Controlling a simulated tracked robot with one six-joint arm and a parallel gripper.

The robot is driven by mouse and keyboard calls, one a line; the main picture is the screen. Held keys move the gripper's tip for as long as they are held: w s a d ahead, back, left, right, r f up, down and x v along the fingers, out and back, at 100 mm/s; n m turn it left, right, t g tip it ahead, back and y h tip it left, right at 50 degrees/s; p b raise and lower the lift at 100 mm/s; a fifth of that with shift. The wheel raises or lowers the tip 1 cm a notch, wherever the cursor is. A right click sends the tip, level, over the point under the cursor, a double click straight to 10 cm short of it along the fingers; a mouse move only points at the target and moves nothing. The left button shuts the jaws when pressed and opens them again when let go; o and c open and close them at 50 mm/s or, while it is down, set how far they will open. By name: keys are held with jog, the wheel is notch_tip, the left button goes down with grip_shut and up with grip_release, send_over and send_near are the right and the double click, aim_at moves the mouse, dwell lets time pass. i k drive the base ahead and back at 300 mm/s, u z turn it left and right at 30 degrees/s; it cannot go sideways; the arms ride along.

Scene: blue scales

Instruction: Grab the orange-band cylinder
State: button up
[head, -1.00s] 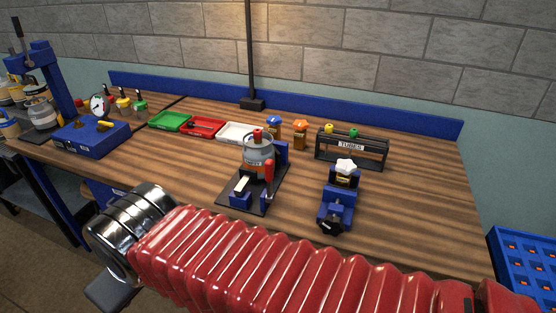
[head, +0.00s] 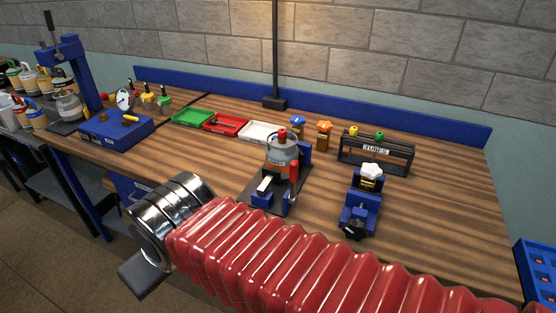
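A grey cylinder with an orange band (head: 283,158) and a red top stands upright in a dark fixture on the wooden bench. A second grey cylinder (head: 68,107) with an orange-marked label stands under the blue press at the left. My arm, in red bellows with a chrome end, crosses the foreground. My gripper (head: 145,276) shows only as a grey part below the chrome end, in front of the bench and left of the fixture cylinder. It appears apart from both cylinders. Its fingertips are not clearly visible, so its opening cannot be told.
A blue scale box (head: 115,132), green tray (head: 192,118), red tray (head: 225,124), and white tray (head: 258,132) line the bench. A blue vise (head: 360,208) and tube rack (head: 376,153) stand right. Several containers (head: 30,85) fill the far left. The bench's right side is clear.

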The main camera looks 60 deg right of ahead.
aim_at(279, 154)
jog(key=i, duration=0.95)
